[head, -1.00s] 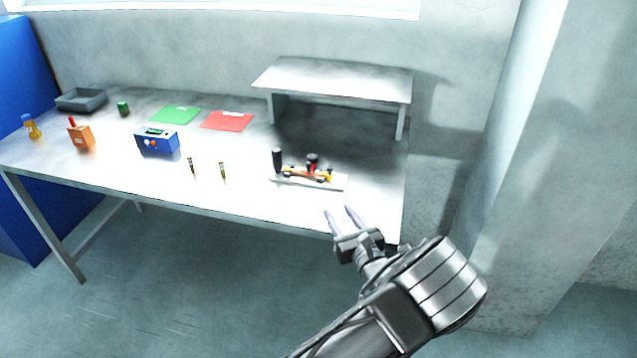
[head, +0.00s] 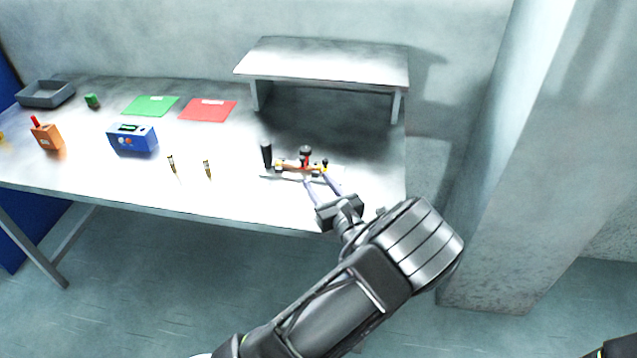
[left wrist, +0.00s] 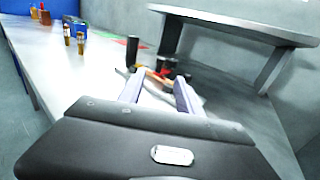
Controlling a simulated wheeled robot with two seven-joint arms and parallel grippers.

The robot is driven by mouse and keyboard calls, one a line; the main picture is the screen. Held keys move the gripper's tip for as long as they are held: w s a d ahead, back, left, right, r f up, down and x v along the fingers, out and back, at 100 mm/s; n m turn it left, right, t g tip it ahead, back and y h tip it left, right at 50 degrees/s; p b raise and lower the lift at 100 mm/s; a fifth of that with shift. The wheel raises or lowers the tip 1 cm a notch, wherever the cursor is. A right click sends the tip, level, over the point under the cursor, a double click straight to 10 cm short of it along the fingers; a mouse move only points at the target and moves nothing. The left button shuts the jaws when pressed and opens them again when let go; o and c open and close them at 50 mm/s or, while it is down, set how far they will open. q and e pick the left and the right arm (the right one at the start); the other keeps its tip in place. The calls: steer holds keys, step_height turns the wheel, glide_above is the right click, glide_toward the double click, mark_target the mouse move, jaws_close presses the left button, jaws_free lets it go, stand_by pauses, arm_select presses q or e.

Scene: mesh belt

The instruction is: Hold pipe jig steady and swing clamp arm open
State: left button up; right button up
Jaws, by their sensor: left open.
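The pipe jig (head: 290,170) lies near the table's front right, with a black upright handle at its left end, a copper-coloured pipe along it, and red, yellow and black clamp parts. My left gripper (head: 319,182) is open, its fingertips at the right half of the jig's near side. In the left wrist view the jig (left wrist: 160,75) shows between and beyond the two open fingers (left wrist: 157,88). I cannot tell whether the fingers touch it. The clamp arm's exact position is too small to tell. My right gripper is not in view.
A grey raised shelf (head: 325,62) stands behind the jig. Left of it are two small brass-coloured pieces (head: 208,170), a blue box (head: 132,138), red (head: 208,109) and green (head: 150,106) sheets, an orange box (head: 47,137) and a grey tray (head: 46,95). A wall pillar is at right.

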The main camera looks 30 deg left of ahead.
mark_target(304, 163)
arm_select(q)
steer(key=shift+p+x, duration=0.85)
steer(key=shift+x, duration=3.1)
jaws_close()
steer(key=shift+c, duration=0.4)
jaws_free()
steer(key=shift+c, duration=0.4)
jaws_close()
